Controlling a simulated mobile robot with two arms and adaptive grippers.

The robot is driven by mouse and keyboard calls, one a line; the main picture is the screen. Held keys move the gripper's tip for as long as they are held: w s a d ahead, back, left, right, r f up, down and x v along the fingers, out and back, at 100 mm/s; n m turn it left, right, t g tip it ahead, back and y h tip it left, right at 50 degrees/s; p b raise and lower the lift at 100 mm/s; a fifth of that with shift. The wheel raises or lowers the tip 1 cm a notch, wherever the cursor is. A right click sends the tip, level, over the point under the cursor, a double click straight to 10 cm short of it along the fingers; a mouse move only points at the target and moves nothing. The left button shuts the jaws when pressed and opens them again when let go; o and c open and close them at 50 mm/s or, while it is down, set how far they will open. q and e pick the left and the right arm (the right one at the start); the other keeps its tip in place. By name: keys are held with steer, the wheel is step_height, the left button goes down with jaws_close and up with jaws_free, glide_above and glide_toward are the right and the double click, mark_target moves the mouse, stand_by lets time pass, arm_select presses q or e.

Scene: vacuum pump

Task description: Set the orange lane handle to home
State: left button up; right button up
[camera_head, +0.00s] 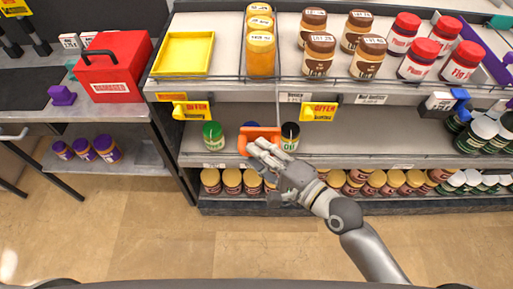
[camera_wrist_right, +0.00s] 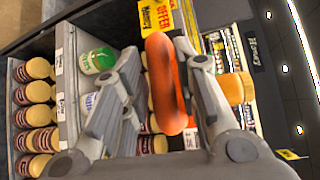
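The orange lane handle (camera_head: 260,134) is at the front edge of the middle shelf, between a green-lidded jar (camera_head: 213,135) and a black-lidded jar (camera_head: 290,136). It also shows in the right wrist view (camera_wrist_right: 167,82) as an upright orange bar. My right gripper (camera_head: 259,152) reaches up to the handle from below right. Its fingers are spread, one on each side of the handle in the wrist view, with a visible gap on the left side. I cannot tell whether the right finger touches it. My left gripper does not show.
A blue-lidded jar (camera_head: 251,127) stands partly hidden behind the handle. Yellow offer tags (camera_head: 319,112) hang from the shelf above. The lower shelf holds a row of yellow-lidded jars (camera_head: 232,180). A red box (camera_head: 113,68) sits on the left counter. The floor in front is clear.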

steer(key=shift+w+a+f, duration=0.1)
steer(key=shift+w+a, duration=0.4)
jaws_close()
steer(key=w+b, duration=0.2)
steer(key=w, duration=1.1)
steer(key=shift+w, duration=0.15)
steer(key=shift+d, duration=0.1)
jaws_free()
steer(key=shift+w, duration=0.1)
